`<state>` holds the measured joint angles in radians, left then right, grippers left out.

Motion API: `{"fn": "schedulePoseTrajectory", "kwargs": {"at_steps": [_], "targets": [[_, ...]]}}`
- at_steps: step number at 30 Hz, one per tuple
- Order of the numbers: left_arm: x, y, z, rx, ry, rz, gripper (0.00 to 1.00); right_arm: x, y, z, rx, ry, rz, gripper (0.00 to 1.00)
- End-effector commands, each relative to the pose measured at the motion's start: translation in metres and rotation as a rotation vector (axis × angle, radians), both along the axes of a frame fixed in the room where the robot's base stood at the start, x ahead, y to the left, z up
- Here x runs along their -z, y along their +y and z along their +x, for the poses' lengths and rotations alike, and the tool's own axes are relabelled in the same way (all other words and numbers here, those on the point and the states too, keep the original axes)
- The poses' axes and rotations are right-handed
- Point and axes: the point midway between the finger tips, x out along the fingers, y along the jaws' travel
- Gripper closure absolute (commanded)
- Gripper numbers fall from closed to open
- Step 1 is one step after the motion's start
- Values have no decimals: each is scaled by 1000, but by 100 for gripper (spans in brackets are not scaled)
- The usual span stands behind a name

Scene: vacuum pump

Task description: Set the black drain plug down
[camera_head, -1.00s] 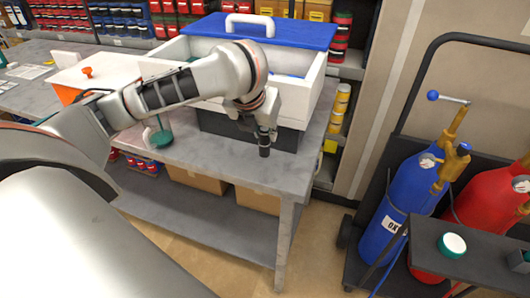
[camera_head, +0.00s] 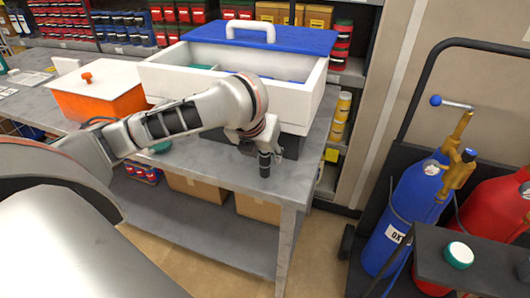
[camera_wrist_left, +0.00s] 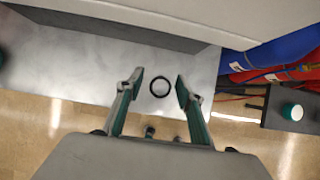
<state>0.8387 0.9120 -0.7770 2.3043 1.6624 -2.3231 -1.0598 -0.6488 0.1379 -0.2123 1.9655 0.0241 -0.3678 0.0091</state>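A small black ring-shaped thing (camera_wrist_left: 160,87), perhaps the black drain plug seen end-on, shows in the left wrist view over the grey bench (camera_wrist_left: 75,60). My left gripper (camera_wrist_left: 159,86) has its fingertips spread on either side of it, with a visible gap to each finger. I cannot tell whether the ring rests on the bench. In the head view my left gripper (camera_head: 264,172) points down near the front right corner of the bench (camera_head: 215,172); its fingers hide the ring there. My right gripper is not in view.
A white box (camera_head: 215,85) with a blue lid (camera_head: 290,37) stands close behind the gripper. An orange container (camera_head: 98,104) is at left. A blue cylinder (camera_head: 405,205) and a red cylinder (camera_head: 490,200) stand on a cart at right.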

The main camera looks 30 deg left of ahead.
Motion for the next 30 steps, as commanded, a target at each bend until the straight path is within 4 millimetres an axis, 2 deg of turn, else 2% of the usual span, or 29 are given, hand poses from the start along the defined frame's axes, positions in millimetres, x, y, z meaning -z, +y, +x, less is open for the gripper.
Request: {"fn": "schedulePoseTrajectory", "kwargs": {"at_steps": [8, 11, 24, 30], "targets": [[-1, 0, 0, 0, -1, 0, 64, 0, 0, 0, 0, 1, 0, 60], [-7, 0, -1, 1, -2, 0, 64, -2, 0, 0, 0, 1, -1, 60], [-82, -10, -40, 2, -6, 2, 64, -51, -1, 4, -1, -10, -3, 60], [-101, -13, -53, 1, -2, 1, 64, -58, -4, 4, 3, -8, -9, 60]]}}
